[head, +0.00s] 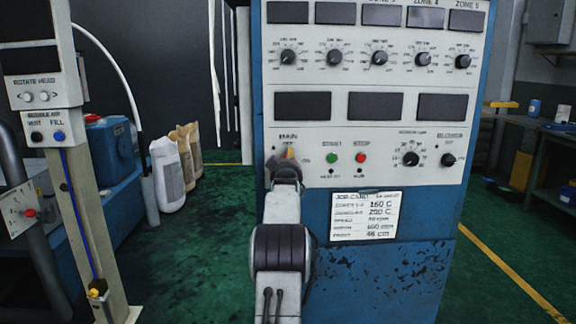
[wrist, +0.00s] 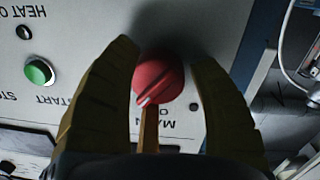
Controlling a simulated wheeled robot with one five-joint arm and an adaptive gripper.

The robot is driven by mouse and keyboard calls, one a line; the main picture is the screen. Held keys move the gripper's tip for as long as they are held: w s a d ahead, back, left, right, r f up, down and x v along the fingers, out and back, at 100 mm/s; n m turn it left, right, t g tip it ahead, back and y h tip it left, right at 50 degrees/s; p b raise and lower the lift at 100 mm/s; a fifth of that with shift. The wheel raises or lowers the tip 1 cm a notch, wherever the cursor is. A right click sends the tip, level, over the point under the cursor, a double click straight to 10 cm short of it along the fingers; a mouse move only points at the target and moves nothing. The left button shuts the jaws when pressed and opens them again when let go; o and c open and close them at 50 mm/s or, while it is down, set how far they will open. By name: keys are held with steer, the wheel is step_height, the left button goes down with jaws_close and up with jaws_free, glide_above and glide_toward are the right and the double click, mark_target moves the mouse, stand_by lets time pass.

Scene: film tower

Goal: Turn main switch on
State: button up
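The main switch is a red round knob (wrist: 160,80) with a pale line across it, on the light panel. The word MAIN shows upside down beside it in the wrist view. A narrow brown-orange bar runs below the knob there. My gripper (wrist: 165,50) is open, one finger on each side of the knob, and a gap shows at least on the right. In the head view my gripper (head: 289,160) reaches the MAIN label at the panel's lower left and hides the knob. I cannot tell whether the fingers touch the panel.
The blue cabinet (head: 400,275) carries dials, dark displays, a green START button (head: 333,158) and a red STOP button (head: 361,158). A job card (head: 366,216) hangs below. A pale post (head: 85,190) stands at the left, sacks (head: 167,173) behind. A bench (head: 540,124) stands at the right.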

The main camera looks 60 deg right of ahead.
steer(key=o, duration=0.3)
steer(key=shift+s+a, duration=0.1)
steer(key=v, duration=1.1)
steer(key=shift+a, duration=0.3)
steer(key=shift+s, duration=0.15)
stand_by(0.3)
